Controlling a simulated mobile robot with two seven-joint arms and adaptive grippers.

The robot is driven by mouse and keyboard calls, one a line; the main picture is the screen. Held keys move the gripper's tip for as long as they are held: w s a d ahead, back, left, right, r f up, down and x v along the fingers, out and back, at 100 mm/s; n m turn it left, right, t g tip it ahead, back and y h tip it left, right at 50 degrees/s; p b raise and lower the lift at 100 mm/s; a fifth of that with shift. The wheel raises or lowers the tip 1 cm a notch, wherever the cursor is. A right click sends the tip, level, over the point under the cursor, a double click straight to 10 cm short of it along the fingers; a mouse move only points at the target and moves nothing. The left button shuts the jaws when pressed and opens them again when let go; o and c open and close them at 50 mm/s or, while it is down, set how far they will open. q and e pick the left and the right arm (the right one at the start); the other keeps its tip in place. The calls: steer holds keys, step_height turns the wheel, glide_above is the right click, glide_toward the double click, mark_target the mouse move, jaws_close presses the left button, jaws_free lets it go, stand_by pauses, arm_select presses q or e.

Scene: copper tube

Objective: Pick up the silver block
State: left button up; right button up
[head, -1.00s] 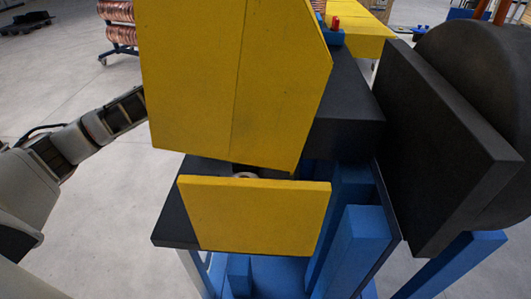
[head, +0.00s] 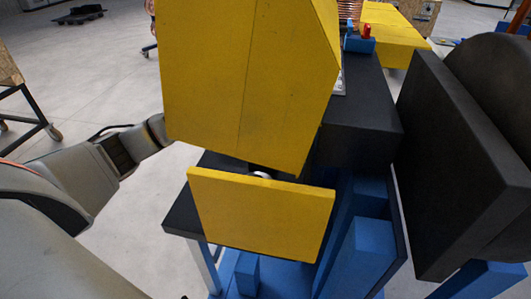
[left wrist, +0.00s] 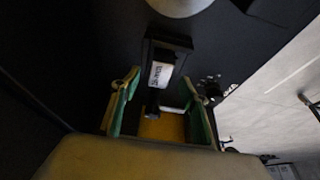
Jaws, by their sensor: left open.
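In the left wrist view my left gripper (left wrist: 160,86) is open, with one green-edged finger on each side. Between and just beyond the fingers is a small light-faced block (left wrist: 162,75) with dark lettering, set against a black piece; this seems to be the silver block. I cannot tell whether the fingers touch it. In the head view my left forearm reaches in from the left, and its hand is hidden behind the big yellow panel. The block cannot be made out there. My right gripper is not in view.
A large yellow panel (head: 245,80) and a lower yellow plate (head: 260,215) screen the dark work surface (head: 183,217). A rounded pale part (left wrist: 180,5) lies beyond the block. A black housing (head: 450,170) stands at right. Open floor lies left.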

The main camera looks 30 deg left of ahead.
arm_select(q)
steer(key=shift+x, duration=1.1)
jaws_close()
steer(key=shift+w+r, duration=0.1)
steer(key=shift+r, duration=0.1)
